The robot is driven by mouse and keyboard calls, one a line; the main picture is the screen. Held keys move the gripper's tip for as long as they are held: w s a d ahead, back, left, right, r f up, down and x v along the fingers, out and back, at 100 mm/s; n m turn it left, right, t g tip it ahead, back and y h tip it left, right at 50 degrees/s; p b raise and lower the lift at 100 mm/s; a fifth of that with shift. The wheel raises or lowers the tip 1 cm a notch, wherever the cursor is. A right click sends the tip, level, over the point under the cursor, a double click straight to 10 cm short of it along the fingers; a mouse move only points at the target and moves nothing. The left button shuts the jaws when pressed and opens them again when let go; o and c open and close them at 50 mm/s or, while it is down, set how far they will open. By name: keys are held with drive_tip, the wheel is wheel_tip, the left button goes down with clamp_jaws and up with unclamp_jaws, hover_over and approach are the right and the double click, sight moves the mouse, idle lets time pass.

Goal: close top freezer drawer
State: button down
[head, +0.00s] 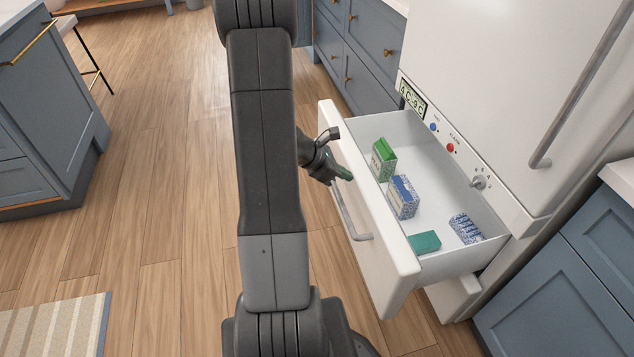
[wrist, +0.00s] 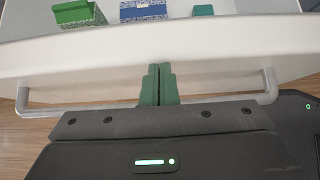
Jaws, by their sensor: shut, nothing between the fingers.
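The top freezer drawer (head: 377,246) is pulled out from the white fridge-freezer (head: 501,107). It has a grey bar handle (head: 351,219) on its front. The drawer front also spans the wrist view (wrist: 60,57), with the handle (wrist: 271,88) below it. My gripper (head: 347,176) is just outside the drawer front, near its far end in the head view. In the wrist view my green fingertips (wrist: 158,70) are together and empty, pointing at the drawer front between the handle's ends. I cannot tell whether they touch it.
The drawer holds a green carton (head: 383,160), a blue-and-white carton (head: 402,197), a teal box (head: 425,242) and a blue patterned pack (head: 465,229). A lower drawer (head: 455,297) juts out slightly beneath. Blue cabinets (head: 560,290) flank the fridge. Wooden floor (head: 165,200) is clear at left.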

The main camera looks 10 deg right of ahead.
drive_tip(key=d+b, duration=0.2)
drive_tip(key=d, duration=2.3)
drive_tip(key=shift+w+d+b, duration=0.3)
drive_tip(key=shift+w+b, duration=0.05)
drive_tip(key=shift+w, duration=0.1)
